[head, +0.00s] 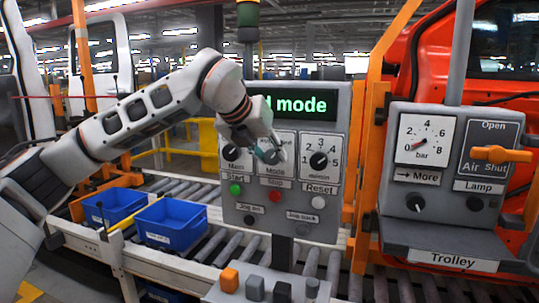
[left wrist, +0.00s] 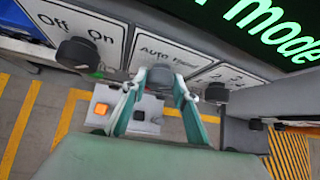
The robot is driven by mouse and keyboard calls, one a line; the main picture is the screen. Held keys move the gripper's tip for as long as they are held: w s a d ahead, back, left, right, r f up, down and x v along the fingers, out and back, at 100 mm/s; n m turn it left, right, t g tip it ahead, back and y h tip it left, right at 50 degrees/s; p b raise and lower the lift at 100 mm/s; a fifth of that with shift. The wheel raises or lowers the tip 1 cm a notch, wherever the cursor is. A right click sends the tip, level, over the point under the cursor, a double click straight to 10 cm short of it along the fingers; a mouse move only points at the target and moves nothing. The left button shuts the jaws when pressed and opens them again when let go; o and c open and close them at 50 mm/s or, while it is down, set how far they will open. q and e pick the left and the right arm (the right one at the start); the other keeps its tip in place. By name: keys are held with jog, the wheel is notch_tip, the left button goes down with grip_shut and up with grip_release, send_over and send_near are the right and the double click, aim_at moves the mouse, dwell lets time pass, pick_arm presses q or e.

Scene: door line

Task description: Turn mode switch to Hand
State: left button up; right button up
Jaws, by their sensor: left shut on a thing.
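The mode switch is the middle of three knobs on the grey control panel (head: 240,207); its dark knob (left wrist: 160,77) shows in the left wrist view below a white plate (left wrist: 160,47) reading "Auto" with a blurred second word. My left gripper (head: 274,152) reaches in from the left in the head view and covers most of that knob. In the left wrist view the left gripper (left wrist: 160,88) is shut on the knob, one finger at each side. The display (head: 306,106) shows green text ending in "d mode"; my arm hides its start. My right gripper is out of view.
The Main knob (left wrist: 77,53) and the speed knob (head: 319,160) flank the switch closely. Below are green, red and white buttons. The Trolley panel (head: 452,258) with its orange valve handle stands right. Blue bins (head: 170,236) sit on the roller conveyor at lower left.

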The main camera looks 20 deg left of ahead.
pick_arm(q)
jog(key=shift+f, duration=0.2)
dwell(0.3)
jog(key=o, duration=1.1)
jog(key=shift+c, duration=0.2)
jog(key=shift+r, duration=0.1)
jog(key=shift+s+r, duration=0.1)
jog(key=shift+s+r, duration=0.2)
jog(key=shift+r, duration=0.05)
jog(key=v, duration=1.1)
jog(key=shift+s+d, duration=0.1)
jog(key=shift+d, duration=0.05)
